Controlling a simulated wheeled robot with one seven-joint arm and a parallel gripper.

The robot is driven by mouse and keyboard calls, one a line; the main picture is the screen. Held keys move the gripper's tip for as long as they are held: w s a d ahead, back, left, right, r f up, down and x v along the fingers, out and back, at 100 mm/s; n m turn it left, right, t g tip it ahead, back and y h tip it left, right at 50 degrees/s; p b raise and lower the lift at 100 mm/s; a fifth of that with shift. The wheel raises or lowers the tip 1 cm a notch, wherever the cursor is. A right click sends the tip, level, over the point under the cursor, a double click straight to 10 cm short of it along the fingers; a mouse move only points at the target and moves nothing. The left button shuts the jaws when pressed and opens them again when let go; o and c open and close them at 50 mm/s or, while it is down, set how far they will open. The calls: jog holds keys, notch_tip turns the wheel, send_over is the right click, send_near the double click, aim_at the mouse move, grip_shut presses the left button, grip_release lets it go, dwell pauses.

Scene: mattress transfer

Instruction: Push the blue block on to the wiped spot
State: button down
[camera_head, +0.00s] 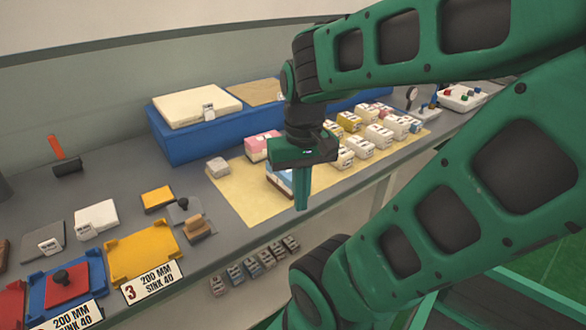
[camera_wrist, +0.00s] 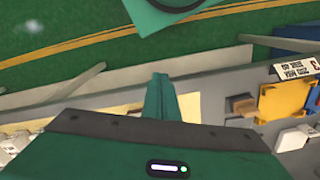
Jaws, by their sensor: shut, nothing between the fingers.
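A block with blue and white sides (camera_head: 275,184) stands on the pale yellow mat (camera_head: 238,195), near the mat's front edge in the head view. It is partly hidden behind my gripper (camera_head: 301,207), which points down with its fingers together and empty. The fingers overlap the block's right side in the picture; I cannot tell whether they touch it. In the wrist view, my shut fingers (camera_wrist: 160,80) show in front of the bench edge, with part of the mat (camera_wrist: 189,108) behind them. The block is not visible there. I cannot make out a wiped spot.
A pink-topped block (camera_head: 262,143) stands behind, and several cream and yellow blocks (camera_head: 378,135) stand to the right. A grey block (camera_head: 217,167) sits at the mat's left. The mat's front left is bare.

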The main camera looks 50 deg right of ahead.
jog(key=w+d+r+m, duration=0.1)
jog(key=w+d+m, duration=0.6)
jog(key=d, duration=0.3)
jog(key=w+d+r+m, duration=0.1)
jog(key=w+d+m, duration=0.55)
jog(key=d, duration=0.35)
jog(key=shift+m, duration=0.35)
jog(key=f, duration=1)
jog(key=shift+s+d+f, duration=0.1)
jog(key=shift+s+f, duration=0.05)
jog(key=shift+s, duration=0.05)
jog(key=shift+w+a, duration=0.15)
jog(key=shift+a, duration=0.45)
jog(key=shift+w+a, duration=0.15)
jog(key=shift+a, duration=0.45)
jog(key=shift+w+a, duration=0.2)
jog(key=shift+a, duration=0.5)
